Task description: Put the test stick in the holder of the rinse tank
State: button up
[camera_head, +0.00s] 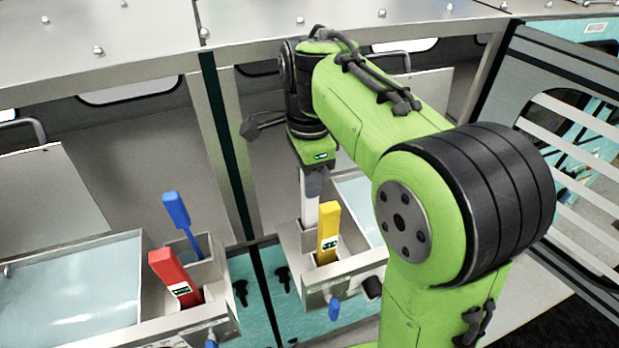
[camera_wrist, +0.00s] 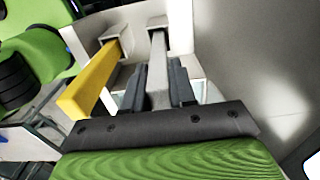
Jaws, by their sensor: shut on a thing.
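A pale grey stick (camera_wrist: 158,70), apparently the test stick, is held between the two dark fingers of my gripper (camera_wrist: 156,88). In the head view my gripper (camera_head: 314,183) points down over the right tank, with the stick (camera_head: 309,206) upright below it. In the wrist view the stick's far end meets a square holder slot (camera_wrist: 155,22); how deep it sits is unclear. A yellow stick (camera_head: 328,232) stands in the neighbouring slot, and it also shows in the wrist view (camera_wrist: 90,80). The right tank (camera_head: 292,240) is partly hidden by my arm. No label shows which tank is for rinsing.
A left tank (camera_head: 142,262) with pale liquid has a red stick (camera_head: 172,276) and a blue stick (camera_head: 178,214) in holders at its right side. A dark post (camera_head: 226,145) stands between the tanks. A slatted panel (camera_head: 545,160) is at the right.

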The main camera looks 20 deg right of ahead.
jog(key=shift+s, duration=0.1)
jog(key=shift+f, duration=0.2)
jog(key=o, duration=0.9)
jog(key=shift+o, duration=0.2)
